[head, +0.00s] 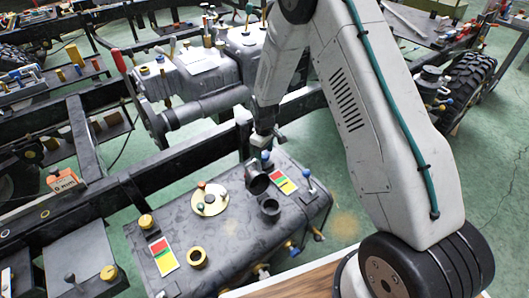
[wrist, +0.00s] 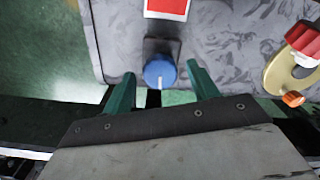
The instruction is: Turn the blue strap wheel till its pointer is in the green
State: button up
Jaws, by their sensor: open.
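The blue strap wheel (wrist: 160,72) is a small round knob on a dark square mount at the tank's edge. Its white pointer line points down in the wrist view, toward my palm. A card shows its red part (wrist: 167,8) above the wheel. In the head view a red, yellow and green card (head: 283,181) lies on the tank, near the blue knob (head: 265,156) just below my gripper (head: 266,139). In the wrist view my gripper (wrist: 160,75) is open, with one green finger on each side of the wheel. I cannot tell whether they touch it.
The grey tank (head: 225,240) carries dark pipe stubs (head: 270,210), a brass-coloured round plate (head: 208,199) and a second coloured card (head: 163,256). A blue-topped lever (head: 307,174) stands right of the near card. A black chassis rail (head: 165,168) runs behind the tank.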

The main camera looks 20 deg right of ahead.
jog(key=shift+f, duration=0.2)
jog(key=c, duration=1)
jog(key=shift+m, duration=0.3)
jog(key=shift+m, duration=3)
jog(key=o, duration=1)
